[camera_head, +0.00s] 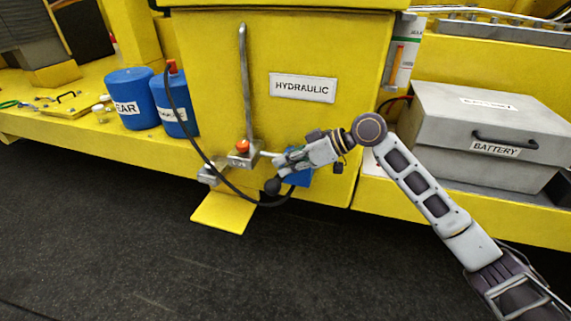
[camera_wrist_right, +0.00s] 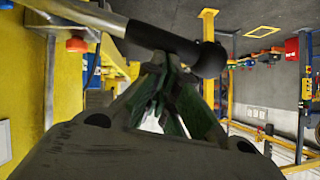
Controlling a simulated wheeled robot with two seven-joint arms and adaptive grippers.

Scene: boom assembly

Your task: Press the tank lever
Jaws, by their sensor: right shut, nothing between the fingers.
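The yellow tank (camera_head: 320,130) carries a HYDRAULIC label. A long grey rod (camera_head: 245,85) stands upright against its front, above a red knob (camera_head: 242,147) on a metal fitting (camera_head: 243,159). I cannot tell which part is the tank lever. My right gripper (camera_head: 279,163) is shut and empty, just right of the fitting. In the right wrist view, its fingertips (camera_wrist_right: 172,65) are close to a silver bar (camera_wrist_right: 85,12) with a black bent end (camera_wrist_right: 180,42); contact is unclear. The red knob also shows there (camera_wrist_right: 76,45). My left gripper is out of view.
A black hose (camera_head: 203,150) loops in front of the tank, down to the gripper. A yellow plate (camera_head: 224,212) juts out low. Blue containers (camera_head: 131,98) stand to the left, a grey battery box (camera_head: 455,125) to the right. The dark floor (camera_head: 130,250) in front is clear.

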